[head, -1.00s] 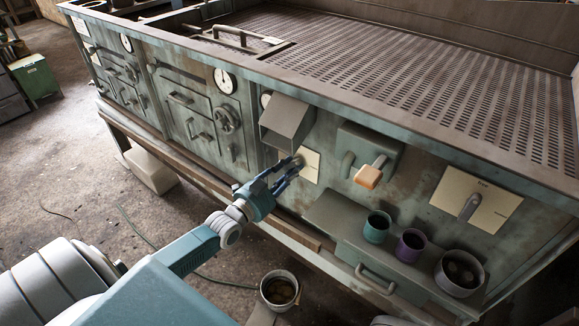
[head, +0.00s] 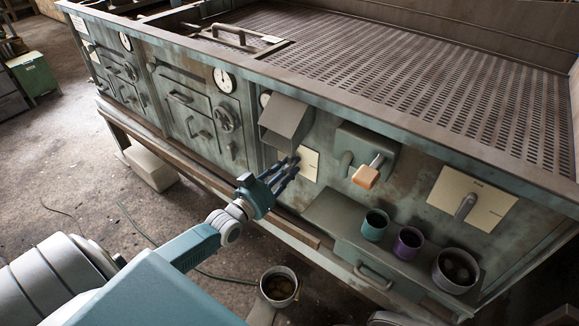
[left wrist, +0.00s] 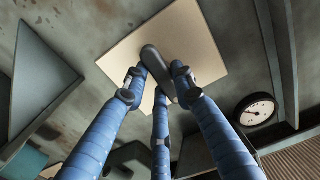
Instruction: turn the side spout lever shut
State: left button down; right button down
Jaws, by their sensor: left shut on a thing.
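A cream plate (head: 310,166) sits on the machine's front panel, just right of and below a grey box-shaped spout (head: 286,122). The side spout lever (left wrist: 158,70) is a dark, rounded bar in front of this plate (left wrist: 205,45) in the left wrist view. My left gripper (head: 293,163) reaches up to the plate from the lower left. In the head view the fingers hide most of the lever. My right gripper is not in view.
Right of the plate are an orange-tipped handle (head: 367,175) and another lever (head: 466,206) on a labelled plate. A ledge (head: 325,212) below holds a teal cup (head: 375,225), a purple cup (head: 408,243) and a pot (head: 456,270). A bucket (head: 279,286) stands below.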

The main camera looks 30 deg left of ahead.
pick_arm(q)
jog(key=shift+f, duration=0.15)
dwell(0.3)
jog(key=c, duration=1.4)
grip_release()
jog(key=shift+c, duration=0.2)
jog(key=shift+s, duration=0.15)
jog(key=s, duration=1.1)
jog(key=shift+s+a, duration=0.4)
jog(key=shift+a, duration=0.05)
